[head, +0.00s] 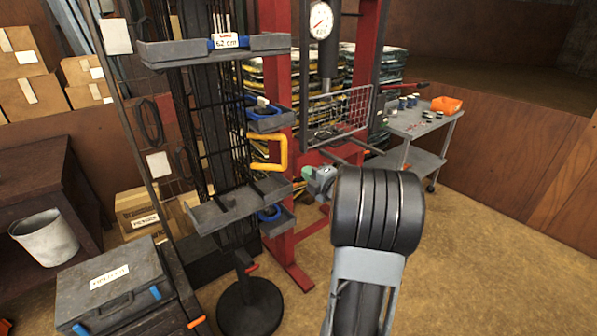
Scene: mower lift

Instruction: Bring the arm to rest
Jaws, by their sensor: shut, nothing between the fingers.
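My arm (378,210) rises from the bottom right of the head view, with a grey bracket below a thick black rounded joint. The joint faces the camera and hides whatever part of the arm lies behind it. I cannot make out my gripper or its fingers. A small grey-green part (320,182) shows just left of the joint, in front of the red frame; I cannot tell whether it belongs to my arm.
A red press frame (277,80) with a gauge (321,20) and wire guard (338,115) stands behind the arm. A black stand with trays (240,207) is to the left. A grey case (110,287) is front left, a trolley (425,122) back right. The right floor is clear.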

